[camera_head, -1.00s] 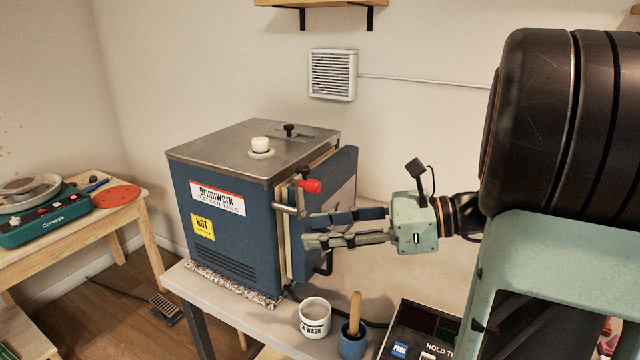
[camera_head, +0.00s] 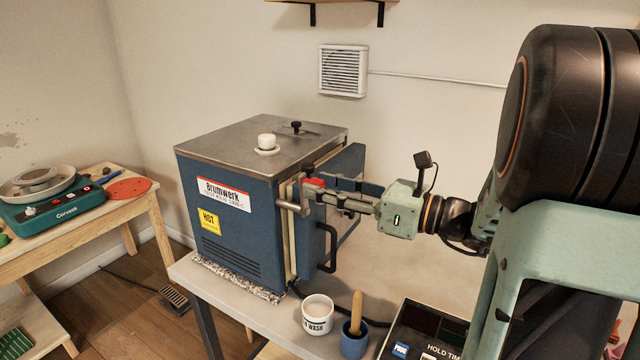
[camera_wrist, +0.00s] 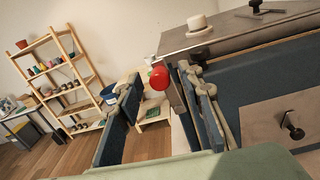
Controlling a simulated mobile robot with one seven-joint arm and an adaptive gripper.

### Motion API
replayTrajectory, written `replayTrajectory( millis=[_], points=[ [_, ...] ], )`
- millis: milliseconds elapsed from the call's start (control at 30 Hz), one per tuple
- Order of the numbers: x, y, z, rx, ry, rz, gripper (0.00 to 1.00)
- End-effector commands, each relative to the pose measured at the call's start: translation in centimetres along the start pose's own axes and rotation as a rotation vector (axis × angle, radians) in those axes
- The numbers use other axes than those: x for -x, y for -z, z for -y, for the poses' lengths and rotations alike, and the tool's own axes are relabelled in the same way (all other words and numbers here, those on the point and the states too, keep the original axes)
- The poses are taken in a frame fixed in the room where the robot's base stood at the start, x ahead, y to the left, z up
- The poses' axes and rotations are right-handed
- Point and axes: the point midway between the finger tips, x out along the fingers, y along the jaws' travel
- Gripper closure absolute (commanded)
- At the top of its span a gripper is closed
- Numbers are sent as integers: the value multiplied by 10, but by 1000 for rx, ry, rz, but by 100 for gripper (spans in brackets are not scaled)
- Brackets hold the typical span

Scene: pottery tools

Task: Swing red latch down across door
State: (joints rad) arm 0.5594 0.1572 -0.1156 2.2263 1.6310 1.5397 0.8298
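The blue kiln (camera_head: 228,225) stands on the table. Its red-tipped latch (camera_head: 314,183) is at the kiln's front top edge, beside the door (camera_head: 345,165). My gripper (camera_head: 322,186) is at the latch, its fingers reaching from the right. In the wrist view, the round red latch knob (camera_wrist: 159,78) shows between the two spread fingers, nearer the right finger. The gripper looks open; contact with the knob cannot be told. The latch's metal arm is partly hidden by the fingers in the head view. A black handle (camera_head: 328,248) is below on the door.
A white cup (camera_head: 317,315), a blue pot with a wooden-handled tool (camera_head: 354,340) and a dark controller box (camera_head: 428,325) stand at the table's front. A white knob (camera_head: 266,142) rises from the kiln top. A side table (camera_head: 135,200) stands at left.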

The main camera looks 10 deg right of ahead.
Motion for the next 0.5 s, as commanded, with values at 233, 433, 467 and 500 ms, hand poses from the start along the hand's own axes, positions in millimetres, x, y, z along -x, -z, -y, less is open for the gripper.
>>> replayTrajectory(
  millis=[233,433,467,500],
  points=[
    [-13,0,0,0,0,0,65],
    [-13,0,0,0,0,0,65],
    [-13,0,0,0,0,0,69],
    [-13,0,0,0,0,0,73]
  ],
)
